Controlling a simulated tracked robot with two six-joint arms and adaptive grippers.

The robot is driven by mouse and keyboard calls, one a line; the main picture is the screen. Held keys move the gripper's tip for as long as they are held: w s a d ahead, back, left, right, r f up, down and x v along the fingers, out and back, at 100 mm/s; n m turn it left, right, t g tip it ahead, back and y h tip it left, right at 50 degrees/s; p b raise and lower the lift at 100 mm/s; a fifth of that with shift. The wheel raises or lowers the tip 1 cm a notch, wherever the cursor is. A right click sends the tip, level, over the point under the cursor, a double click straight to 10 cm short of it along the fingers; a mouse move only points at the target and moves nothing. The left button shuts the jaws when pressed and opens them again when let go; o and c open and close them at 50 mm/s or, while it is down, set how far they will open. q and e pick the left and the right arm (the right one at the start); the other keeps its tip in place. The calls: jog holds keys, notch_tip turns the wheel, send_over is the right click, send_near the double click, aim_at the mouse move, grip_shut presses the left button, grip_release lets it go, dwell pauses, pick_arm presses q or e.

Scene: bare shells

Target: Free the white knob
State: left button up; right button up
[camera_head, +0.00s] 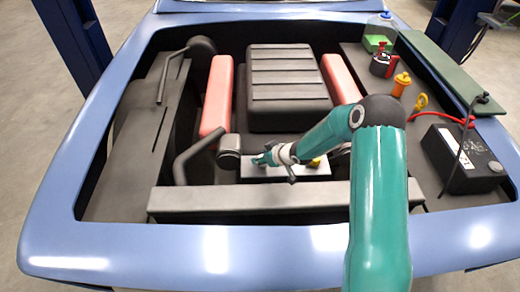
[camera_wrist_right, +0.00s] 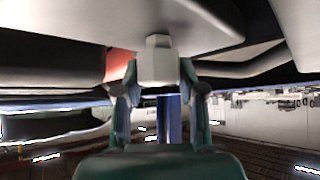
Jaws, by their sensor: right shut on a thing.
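My right gripper (camera_head: 262,159) reaches over a pale box (camera_head: 285,172) at the front of the engine bay. In the right wrist view, the two fingers of this gripper (camera_wrist_right: 158,80) are closed around the sides of the white knob (camera_wrist_right: 157,62). The knob is a pale, blocky piece that touches a light flat surface (camera_wrist_right: 185,25). In the head view the knob is hidden by the gripper or too small to tell apart. A small yellow part (camera_head: 315,162) shows beside my wrist on the box. My left gripper is not in view.
A dark ribbed engine cover (camera_head: 285,85) stands behind, between red covers (camera_head: 217,95). A grey crossbar (camera_head: 240,197) runs in front. To the right are a black battery (camera_head: 460,158), a red cable (camera_head: 445,116), an orange cap (camera_head: 401,83) and a green-filled reservoir (camera_head: 379,35).

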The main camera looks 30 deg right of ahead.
jog(key=shift+s+d+n+p, duration=0.1)
jog(key=shift+d+n+p, duration=0.1)
jog(key=shift+n+p, duration=0.15)
jog(key=shift+s+f+y, duration=0.1)
jog(key=shift+y, duration=0.2)
jog(key=o, duration=1.2)
jog(key=shift+s, duration=0.15)
jog(key=shift+a, duration=0.1)
jog(key=v, duration=1.2)
